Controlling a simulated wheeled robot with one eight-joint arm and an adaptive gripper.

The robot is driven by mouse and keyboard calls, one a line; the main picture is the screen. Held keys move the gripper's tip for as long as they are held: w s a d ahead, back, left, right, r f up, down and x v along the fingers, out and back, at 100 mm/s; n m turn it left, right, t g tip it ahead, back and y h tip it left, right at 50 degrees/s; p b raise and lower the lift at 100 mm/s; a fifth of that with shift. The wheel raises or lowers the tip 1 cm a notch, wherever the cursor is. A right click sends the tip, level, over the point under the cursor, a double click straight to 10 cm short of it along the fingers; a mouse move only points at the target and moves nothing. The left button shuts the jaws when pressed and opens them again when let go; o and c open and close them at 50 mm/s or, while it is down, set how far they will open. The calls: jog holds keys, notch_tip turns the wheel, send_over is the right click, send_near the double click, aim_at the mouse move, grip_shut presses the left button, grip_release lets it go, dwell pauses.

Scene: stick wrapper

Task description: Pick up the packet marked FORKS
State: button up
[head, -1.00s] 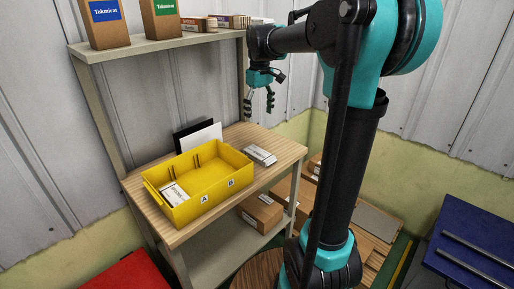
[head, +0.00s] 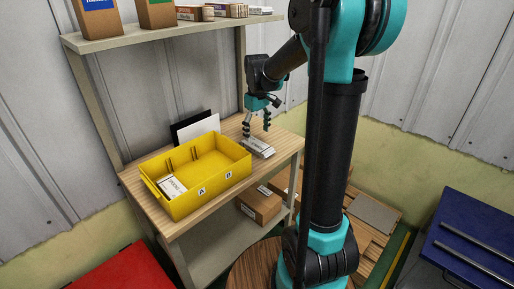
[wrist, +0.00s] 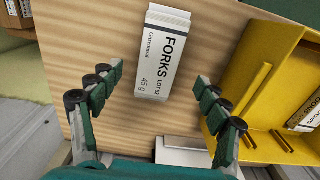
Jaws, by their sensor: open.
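The packet marked FORKS (wrist: 164,52) lies flat on the wooden table top, its label facing up in the wrist view. In the head view the packet (head: 258,148) lies to the right of the yellow bin. My gripper (wrist: 155,108) is open and empty, with one finger on each side of the packet's line in the wrist view. In the head view my gripper (head: 256,129) hangs just above the packet, fingers pointing down. I cannot tell the exact gap between the fingertips and the table.
A yellow bin (head: 222,183) marked A and B stands left of the packet, with another white packet (head: 172,187) in compartment A. White and black panels stand behind it. A shelf (head: 160,35) with boxes is above. The table top (wrist: 95,30) beside the packet is clear.

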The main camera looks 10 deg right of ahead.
aim_at(257, 144)
notch_tip(257, 144, down, 5)
jog(key=shift+w, duration=0.1)
dwell(0.3)
jog(key=c, duration=1.2)
jog(key=shift+r, duration=0.15)
